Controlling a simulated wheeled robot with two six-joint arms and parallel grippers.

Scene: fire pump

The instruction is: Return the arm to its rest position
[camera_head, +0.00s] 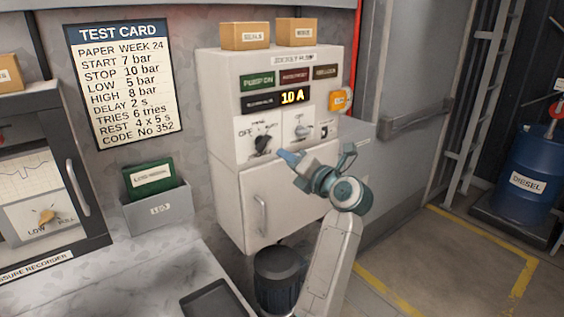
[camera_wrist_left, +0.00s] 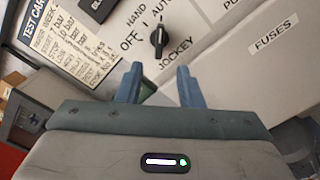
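My left gripper (camera_head: 316,154) is in front of the white control cabinet (camera_head: 228,121), below and right of its selector knobs. In the left wrist view its two blue fingers (camera_wrist_left: 160,84) are apart with nothing between them. A black selector knob (camera_wrist_left: 158,38) marked HAND, OFF, AUTO and JOCKEY is just beyond the fingertips, apart from them. In the head view, the left knob (camera_head: 263,143) and the right knob (camera_head: 302,131) are on the panel. My arm rises from the bottom of the head view. My right gripper is not in view.
A display (camera_head: 293,96) reads 10 A. A grey holder (camera_head: 157,209) with a green item (camera_head: 149,178) is on the wall at left. A recorder cabinet (camera_head: 84,187) stands far left. A dark tray (camera_head: 217,301) and black bin (camera_head: 277,277) are low in front. A blue diesel drum (camera_head: 527,185) is right.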

